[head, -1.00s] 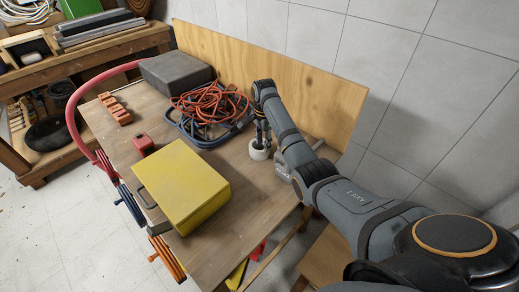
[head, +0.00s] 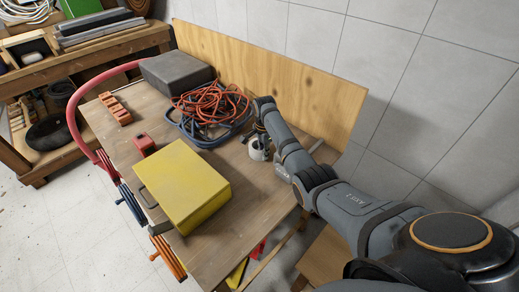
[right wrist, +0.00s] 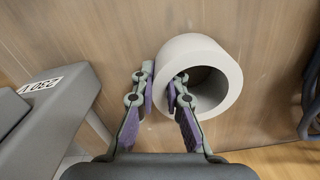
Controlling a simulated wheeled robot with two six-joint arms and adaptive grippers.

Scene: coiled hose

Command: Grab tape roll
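The tape roll (head: 256,153) is a thick white ring on the workbench, right of the coiled hoses. In the right wrist view the tape roll (right wrist: 222,62) shows its round hole toward the camera. My right gripper (head: 258,137) reaches down to it. In the right wrist view my right gripper (right wrist: 162,85) has one finger outside the roll's left wall and the other inside the hole. The pads lie close on both sides of that wall, and the gripper looks shut on it. Part of the wall is hidden by the fingers. My left gripper is not in view.
The workbench (head: 235,245) carries a yellow box (head: 180,185), coiled red and blue hoses (head: 210,105), a dark grey case (head: 177,72) and an orange-red block (head: 116,108). A plywood board (head: 280,75) stands behind it, against the tiled wall. The bench around the roll's front is clear.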

